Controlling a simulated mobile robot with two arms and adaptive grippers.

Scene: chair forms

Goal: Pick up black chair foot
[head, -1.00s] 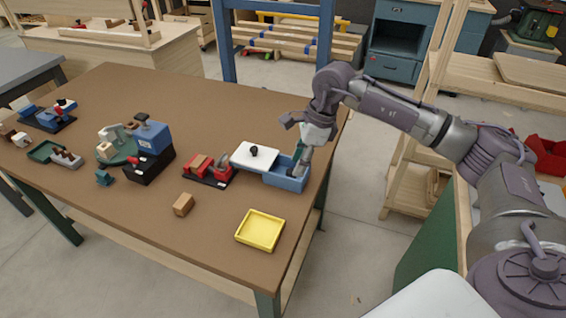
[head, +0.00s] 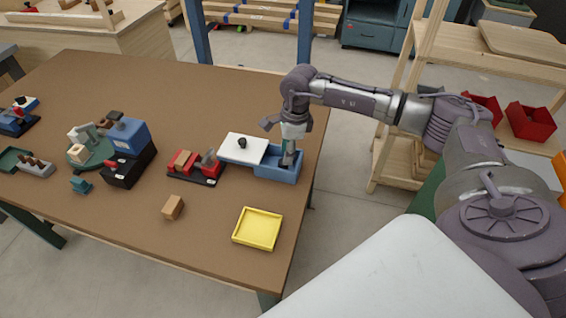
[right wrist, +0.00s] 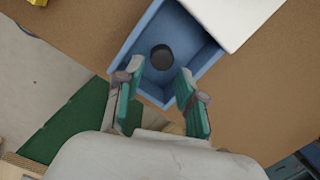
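A black chair foot (right wrist: 162,57), short and round, lies on the floor of the blue box (right wrist: 127,55) in the right wrist view. In the head view the blue box (head: 278,176) stands near the table's right edge, and my gripper hides the foot. My right gripper (right wrist: 158,88) is open, with its green-padded fingers apart and nothing between them. The foot is ahead of the fingertips, roughly in line with the gap. In the head view the right gripper (head: 288,160) points down at the box's open part. My left gripper is not in view.
A white lid with a black knob (head: 243,149) covers the box's left part. A yellow tray (head: 257,229) and a wooden block (head: 173,207) lie nearer the front. A red and black fixture (head: 196,168) stands to the left. The table's back is clear.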

